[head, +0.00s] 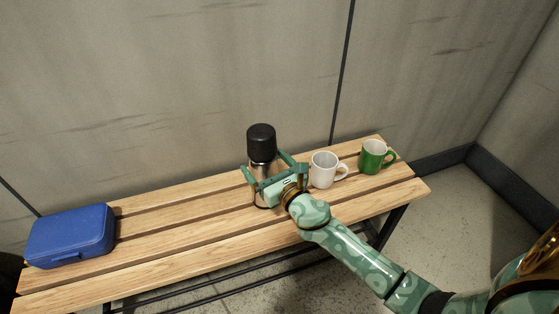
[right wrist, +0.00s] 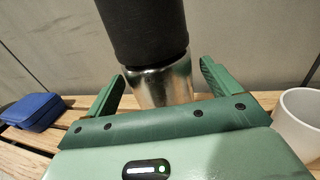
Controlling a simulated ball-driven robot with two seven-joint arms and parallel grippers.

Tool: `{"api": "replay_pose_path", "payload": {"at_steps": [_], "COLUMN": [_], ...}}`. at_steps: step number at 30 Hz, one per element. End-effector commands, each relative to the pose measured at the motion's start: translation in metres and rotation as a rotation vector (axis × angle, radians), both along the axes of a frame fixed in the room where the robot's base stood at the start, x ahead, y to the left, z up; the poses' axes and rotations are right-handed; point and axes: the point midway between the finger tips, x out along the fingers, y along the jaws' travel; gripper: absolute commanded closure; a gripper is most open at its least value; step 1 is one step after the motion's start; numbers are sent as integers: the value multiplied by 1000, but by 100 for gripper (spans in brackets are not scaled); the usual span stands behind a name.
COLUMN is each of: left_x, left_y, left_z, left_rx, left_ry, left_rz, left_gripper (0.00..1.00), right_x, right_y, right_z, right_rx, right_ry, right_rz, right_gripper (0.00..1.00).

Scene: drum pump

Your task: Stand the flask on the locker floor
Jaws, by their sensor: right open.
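The flask (head: 262,148), steel with a black cap, stands upright on the slatted wooden bench. My right gripper (head: 266,166) is open, with its fingers to either side of the flask. In the right wrist view, the flask's steel body (right wrist: 162,84) stands between the two green fingers (right wrist: 160,85), with a visible gap at each side. The lower part of the flask is partly hidden behind my gripper. My left gripper is not in view. No locker shows in either view.
A white mug (head: 322,170) stands on the bench (head: 185,222) close to the right of my gripper, with a green mug (head: 372,157) beyond it. A blue box (head: 70,236) sits at the bench's left end. A grey wall stands behind. The bench between box and flask is clear.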

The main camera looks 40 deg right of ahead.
Motion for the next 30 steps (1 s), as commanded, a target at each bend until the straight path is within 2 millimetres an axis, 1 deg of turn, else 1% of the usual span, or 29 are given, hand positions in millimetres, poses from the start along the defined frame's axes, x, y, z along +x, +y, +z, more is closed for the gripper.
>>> {"api": "replay_pose_path", "payload": {"at_steps": [1,2,6,9,12,16,24,26,28,29,30], "left_x": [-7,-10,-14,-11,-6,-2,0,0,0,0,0], "left_y": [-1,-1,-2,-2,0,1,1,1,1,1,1], "left_z": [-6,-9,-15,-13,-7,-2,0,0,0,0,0], "left_rx": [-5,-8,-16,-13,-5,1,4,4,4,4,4], "left_ry": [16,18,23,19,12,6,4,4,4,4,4], "left_rz": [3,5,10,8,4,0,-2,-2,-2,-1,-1], "left_gripper": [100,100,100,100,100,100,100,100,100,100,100], "right_x": [-12,-19,-54,-75,-91,-102,-106,-112,-131,-144,-166], "right_y": [1,1,3,4,5,5,5,2,-7,-12,-19], "right_z": [1,2,0,-1,-2,0,0,-8,-28,-42,-65], "right_rx": [1,1,3,2,1,1,11,75,256,372,550], "right_ry": [1,1,2,3,3,1,2,21,67,97,143], "right_rz": [0,0,1,-1,0,-1,-5,-28,-106,-160,-259], "right_gripper": [11,11,11,11,11,11,11,11,11,11,11]}}
